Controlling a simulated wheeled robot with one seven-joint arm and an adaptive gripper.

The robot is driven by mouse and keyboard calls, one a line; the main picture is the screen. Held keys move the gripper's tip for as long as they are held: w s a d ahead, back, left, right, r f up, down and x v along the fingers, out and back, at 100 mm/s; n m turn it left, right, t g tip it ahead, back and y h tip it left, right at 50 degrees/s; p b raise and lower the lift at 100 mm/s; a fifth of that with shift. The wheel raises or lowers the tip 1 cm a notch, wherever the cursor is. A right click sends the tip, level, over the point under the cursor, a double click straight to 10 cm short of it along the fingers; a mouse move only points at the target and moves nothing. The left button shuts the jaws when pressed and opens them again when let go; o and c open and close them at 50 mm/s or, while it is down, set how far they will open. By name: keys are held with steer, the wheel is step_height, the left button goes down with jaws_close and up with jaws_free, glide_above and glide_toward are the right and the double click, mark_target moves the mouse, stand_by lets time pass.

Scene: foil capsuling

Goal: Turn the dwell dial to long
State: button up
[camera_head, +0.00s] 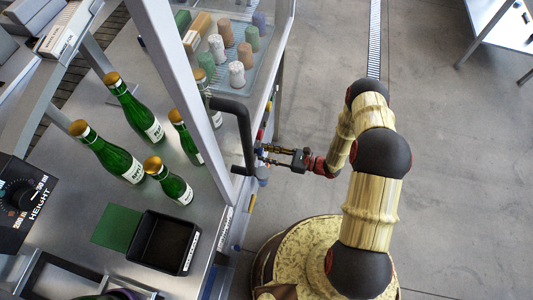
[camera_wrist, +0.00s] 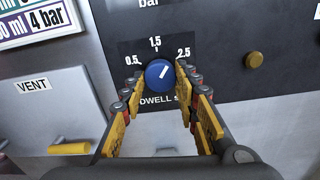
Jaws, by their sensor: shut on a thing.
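The dwell dial (camera_wrist: 159,74) is a round blue knob on a dark panel, with marks 0.5, 1.5 and 2.5 around it. Its white line slants to the upper right, between 1.5 and 2.5. The "DWELL S" label below it is partly hidden by a finger. My gripper (camera_wrist: 160,80) has one finger on each side of the knob and is shut on it. In the head view my gripper (camera_head: 268,152) is at the side of the bench frame, and the dial is hidden there.
A light VENT plate (camera_wrist: 48,105) with a yellow handle is left of the dark panel. A brass knob (camera_wrist: 255,60) is to the right. Several green bottles (camera_head: 110,155) and a black tray (camera_head: 165,242) stand on the bench (camera_head: 75,205). Open floor lies right of my arm.

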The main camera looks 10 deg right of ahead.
steer(key=m, duration=0.4)
steer(key=shift+m, duration=0.3)
stand_by(0.3)
steer(key=o, duration=1.2)
steer(key=shift+c, duration=0.2)
steer(key=shift+d, duration=0.1)
steer(key=v, duration=1.1)
steer(key=shift+s+d, duration=0.15)
steer(key=shift+d, duration=0.25)
